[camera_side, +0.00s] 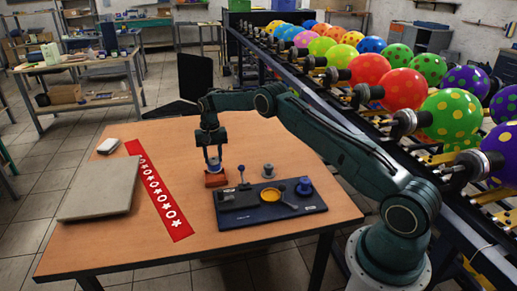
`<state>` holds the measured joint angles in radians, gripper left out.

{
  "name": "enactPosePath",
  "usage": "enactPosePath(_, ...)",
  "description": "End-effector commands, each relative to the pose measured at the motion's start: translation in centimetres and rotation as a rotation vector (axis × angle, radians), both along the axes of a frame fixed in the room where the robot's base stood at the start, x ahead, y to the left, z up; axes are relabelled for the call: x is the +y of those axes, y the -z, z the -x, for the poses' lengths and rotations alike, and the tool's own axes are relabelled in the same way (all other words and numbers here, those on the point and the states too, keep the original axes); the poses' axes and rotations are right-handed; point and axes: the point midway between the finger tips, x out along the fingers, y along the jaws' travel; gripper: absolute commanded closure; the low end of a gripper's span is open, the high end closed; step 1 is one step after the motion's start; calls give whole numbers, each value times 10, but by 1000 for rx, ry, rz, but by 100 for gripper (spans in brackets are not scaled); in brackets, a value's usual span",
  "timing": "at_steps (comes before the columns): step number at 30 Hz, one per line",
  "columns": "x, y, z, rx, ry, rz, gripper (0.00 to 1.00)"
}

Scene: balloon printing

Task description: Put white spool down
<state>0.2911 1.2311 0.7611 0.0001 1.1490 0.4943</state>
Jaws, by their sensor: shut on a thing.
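A dark fixture plate (262,219) with a knobbed lever, a yellow disc and a blue cup lies right of the block. A red star-patterned strip (160,195) and a grey slab (98,188) lie left. Table front is clear.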

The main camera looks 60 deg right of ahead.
Motion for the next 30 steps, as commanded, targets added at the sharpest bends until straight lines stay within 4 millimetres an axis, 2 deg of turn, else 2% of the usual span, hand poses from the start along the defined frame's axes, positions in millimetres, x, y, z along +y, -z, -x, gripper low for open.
enactPosePath(5, 0, 8, 0, 1, 0, 0, 81)
enactPosePath(14, 0, 40, 0, 1, 0, -1, 81)
enactPosePath(28, 0, 45, 0, 0, 0, 0, 81)
enactPosePath(29, 0, 46, 0, 0, 0, 0, 63)
enactPosePath(30, 0, 45, 0, 0, 0, 0, 55)
